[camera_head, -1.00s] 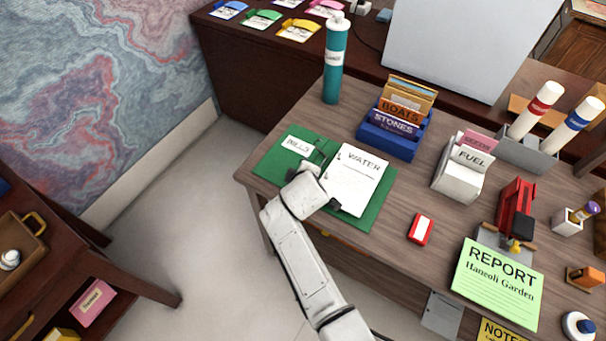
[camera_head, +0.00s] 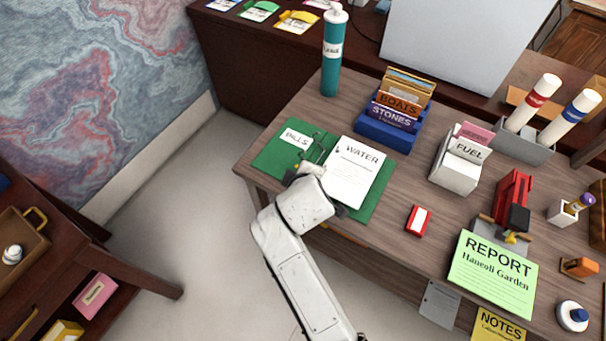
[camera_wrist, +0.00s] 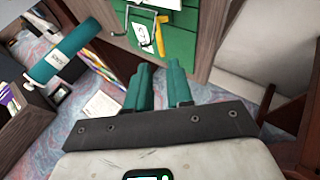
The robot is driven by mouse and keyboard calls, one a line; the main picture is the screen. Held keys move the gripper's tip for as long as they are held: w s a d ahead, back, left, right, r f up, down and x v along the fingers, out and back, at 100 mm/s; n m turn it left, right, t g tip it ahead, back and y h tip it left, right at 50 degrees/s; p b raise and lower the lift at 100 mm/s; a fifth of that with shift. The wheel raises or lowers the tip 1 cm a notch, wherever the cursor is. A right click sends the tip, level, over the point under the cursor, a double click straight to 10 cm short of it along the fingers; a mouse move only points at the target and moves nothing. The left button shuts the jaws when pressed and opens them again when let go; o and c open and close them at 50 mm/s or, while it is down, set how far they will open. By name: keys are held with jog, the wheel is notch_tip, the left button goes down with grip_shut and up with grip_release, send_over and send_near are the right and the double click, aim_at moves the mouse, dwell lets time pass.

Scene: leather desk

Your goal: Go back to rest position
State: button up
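My gripper (camera_wrist: 162,78) shows in the wrist view as two teal fingers with a narrow gap between them and nothing held. In the head view my white arm reaches up from the bottom, with its end at the desk's front left edge. The end overlaps the lower part of a green folder (camera_head: 275,158), which lies open on the desk (camera_head: 400,220). The folder carries a white "WATER" sheet (camera_head: 358,170) and a "BILLS" label (camera_head: 296,138).
A teal bottle (camera_head: 331,60), a blue card holder (camera_head: 385,135), a white "FUEL" box (camera_head: 455,175) and a small red-and-white box (camera_head: 418,220) stand on the desk. A green report (camera_head: 495,272) lies at the right. Floor (camera_head: 190,220) is clear at the left.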

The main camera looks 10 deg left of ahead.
jog(key=shift+s+r, duration=0.1)
jog(key=shift+r, duration=0.05)
dwell(0.4)
jog(key=s+d+f+m+g+h, duration=0.1)
jog(key=s+d+f+m, duration=0.2)
jog(key=d, duration=0.5)
jog(key=s+d+f+m+g+h, duration=0.1)
jog(key=s+d+m+g, duration=0.15)
jog(key=s+d, duration=0.4)
jog(key=s+d+f+m+g, duration=0.1)
jog(key=s+d+f+m, duration=0.2)
jog(key=d, duration=0.7)
jog(key=s+d+r+m+g, duration=0.1)
jog(key=s+d+m, duration=0.3)
jog(key=s, duration=0.5)
jog(key=s+d+r+m+g, duration=0.1)
jog(key=s+d+m, duration=0.3)
jog(key=s, duration=0.6)
jog(key=shift+d+r+g+b, duration=0.15)
jog(key=shift+d+g+b, duration=0.3)
jog(key=shift+d, duration=0.8)
